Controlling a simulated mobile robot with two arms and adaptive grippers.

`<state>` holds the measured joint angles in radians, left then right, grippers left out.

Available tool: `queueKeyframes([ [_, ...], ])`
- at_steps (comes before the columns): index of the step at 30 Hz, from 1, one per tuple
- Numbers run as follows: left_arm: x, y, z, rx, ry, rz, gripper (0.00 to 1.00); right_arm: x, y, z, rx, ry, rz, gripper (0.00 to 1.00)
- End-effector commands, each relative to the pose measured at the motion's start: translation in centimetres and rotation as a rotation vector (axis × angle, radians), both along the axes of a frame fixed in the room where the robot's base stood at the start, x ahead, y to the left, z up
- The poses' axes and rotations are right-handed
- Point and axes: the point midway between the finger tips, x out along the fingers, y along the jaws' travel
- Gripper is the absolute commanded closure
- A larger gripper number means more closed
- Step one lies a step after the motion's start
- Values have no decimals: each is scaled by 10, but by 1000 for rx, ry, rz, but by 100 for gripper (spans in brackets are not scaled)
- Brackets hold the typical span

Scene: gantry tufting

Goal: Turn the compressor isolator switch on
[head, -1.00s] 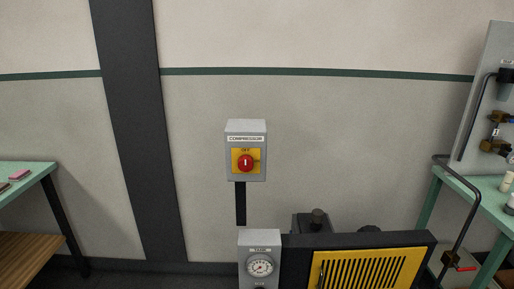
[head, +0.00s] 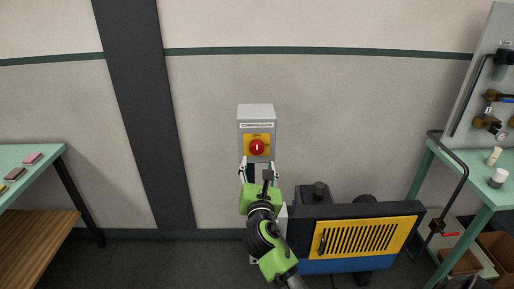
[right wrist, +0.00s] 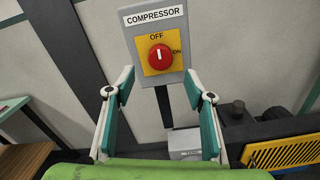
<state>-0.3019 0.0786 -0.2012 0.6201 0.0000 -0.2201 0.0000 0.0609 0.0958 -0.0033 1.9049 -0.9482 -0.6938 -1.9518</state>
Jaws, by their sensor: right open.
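The compressor isolator switch is a grey box (head: 256,112) on the wall, labelled COMPRESSOR. Its red round knob (head: 257,147) sits on a yellow plate, with its white mark upright towards OFF. In the right wrist view the knob (right wrist: 160,57) shows clearly, with ON printed to its right. My right gripper (head: 257,170) is open and empty, just in front of and below the box. In the right wrist view its two fingers (right wrist: 158,84) are spread wide, below and either side of the knob, apart from it. My left gripper is not in view.
A compressor with a yellow grille (head: 366,239) stands on the floor at the lower right of the switch. A green table (head: 476,188) with pipework is at the right, another bench (head: 50,160) at the left. The wall around the box is clear.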

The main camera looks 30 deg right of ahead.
Motion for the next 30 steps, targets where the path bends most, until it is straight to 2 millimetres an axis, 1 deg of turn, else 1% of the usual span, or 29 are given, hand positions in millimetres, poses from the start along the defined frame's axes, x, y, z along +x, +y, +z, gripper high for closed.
queueKeyframes([
  [1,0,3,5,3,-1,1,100,10,-7,3,0,-1,-1,51],
  [6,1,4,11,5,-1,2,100,38,-23,2,1,1,-1,51],
  [12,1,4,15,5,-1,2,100,64,-39,1,4,0,1,51],
  [15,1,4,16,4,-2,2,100,72,-44,0,3,-1,0,51],
  [21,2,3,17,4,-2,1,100,78,-48,0,3,-1,1,51],
  [28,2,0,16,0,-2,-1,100,79,-48,0,3,-1,1,51],
  [29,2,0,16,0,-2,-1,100,79,-48,0,3,-1,1,56],
  [30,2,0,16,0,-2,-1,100,79,-48,0,3,0,1,67],
])
